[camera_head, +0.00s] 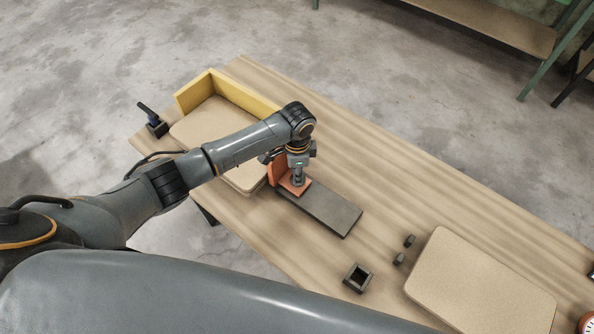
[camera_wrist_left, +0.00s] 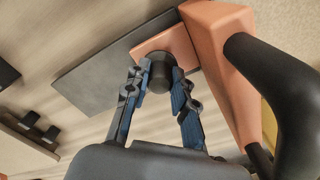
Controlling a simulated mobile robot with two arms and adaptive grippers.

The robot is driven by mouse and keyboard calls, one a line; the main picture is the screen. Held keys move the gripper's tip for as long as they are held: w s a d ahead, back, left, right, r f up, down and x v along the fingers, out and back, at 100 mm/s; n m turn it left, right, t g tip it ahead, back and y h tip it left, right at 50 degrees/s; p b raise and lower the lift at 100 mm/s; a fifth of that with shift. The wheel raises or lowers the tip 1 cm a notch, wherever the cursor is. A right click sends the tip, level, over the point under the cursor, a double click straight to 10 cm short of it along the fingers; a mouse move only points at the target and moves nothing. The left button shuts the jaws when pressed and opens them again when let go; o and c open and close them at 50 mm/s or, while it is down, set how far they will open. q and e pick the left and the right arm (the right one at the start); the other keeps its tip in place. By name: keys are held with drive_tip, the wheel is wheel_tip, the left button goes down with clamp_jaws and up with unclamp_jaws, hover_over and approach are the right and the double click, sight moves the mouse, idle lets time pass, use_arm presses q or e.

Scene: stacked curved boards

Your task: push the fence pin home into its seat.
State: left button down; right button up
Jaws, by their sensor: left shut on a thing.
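My left gripper (camera_head: 298,168) points down over an orange fence bracket (camera_head: 279,172), which stands at one end of a flat dark grey plate (camera_head: 330,212). It is shut on a dark round knob, apparently the fence pin (camera_wrist_left: 158,72), standing on the orange foot of the bracket. In the left wrist view the blue-padded fingers (camera_wrist_left: 157,100) flank this pin, and the bracket's upright wall (camera_wrist_left: 225,75) and thick black handle rise to the right. The pin's lower end and its seat are hidden, so its depth cannot be told. My right gripper is out of view.
A yellow corner frame (camera_head: 247,97) borders stacked tan boards (camera_head: 195,130) at the left. A dark lever fixture (camera_head: 153,122) stands at the table's left end. An open black square holder (camera_head: 357,278), two small dark blocks and a tan board (camera_head: 480,285) lie right. The far table side is clear.

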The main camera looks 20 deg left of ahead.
use_arm(q)
drive_tip(key=shift+f+b, duration=0.3)
drive_tip(key=shift+f, duration=0.4)
drive_tip(key=c, duration=1)
unclamp_jaws()
drive_tip(key=shift+c, duration=0.2)
wheel_tip(320, 180, up, 12)
